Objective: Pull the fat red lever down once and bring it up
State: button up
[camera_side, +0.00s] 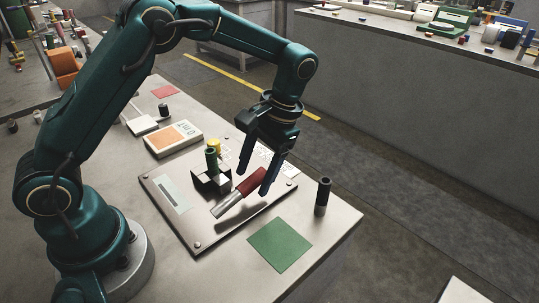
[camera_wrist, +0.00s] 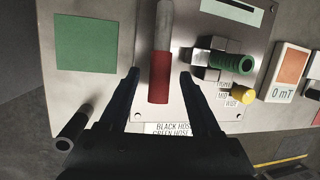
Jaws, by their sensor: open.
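The fat red lever (camera_side: 252,182) has a thick red grip on a grey metal shaft, mounted on a grey plate (camera_side: 185,232). In the wrist view the red grip (camera_wrist: 159,77) stands upright in the picture, between my fingers. My gripper (camera_side: 254,181) is open and points down at the lever, one finger on each side of it. In the wrist view my gripper (camera_wrist: 160,74) shows a gap between each finger and the grip. In the side view, the near finger covers part of the grip.
A green cylinder (camera_side: 211,160) on a dark and white block and a yellow knob (camera_side: 214,145) stand close beside the lever. A meter with an orange panel (camera_side: 174,138) lies behind. A dark upright cylinder (camera_side: 323,197) and flat green square (camera_side: 281,245) are toward the table's edge.

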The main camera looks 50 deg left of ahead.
jog(key=shift+v, duration=1)
jog(key=shift+c, duration=0.3)
jog(key=shift+m, duration=0.3)
grip_shut()
jog(key=shift+f+m, duration=0.1)
jog(key=shift+m, duration=0.6)
jog(key=shift+s+a+r+m, duration=0.15)
jog(key=shift+r+m, duration=0.05)
jog(key=shift+m, duration=0.7)
jog(key=s+d+r+m+t, duration=0.2)
jog(key=r+m+t, duration=0.1)
jog(key=r+m, duration=0.35)
jog(key=s+d+r+m+t, duration=0.1)
jog(key=s+r+m+t, duration=0.2)
jog(key=r+m, duration=0.4)
jog(key=shift+m, duration=0.65)
jog(key=x, duration=1.4)
jog(key=shift+a+f, duration=0.1)
jog(key=shift+f, duration=0.2)
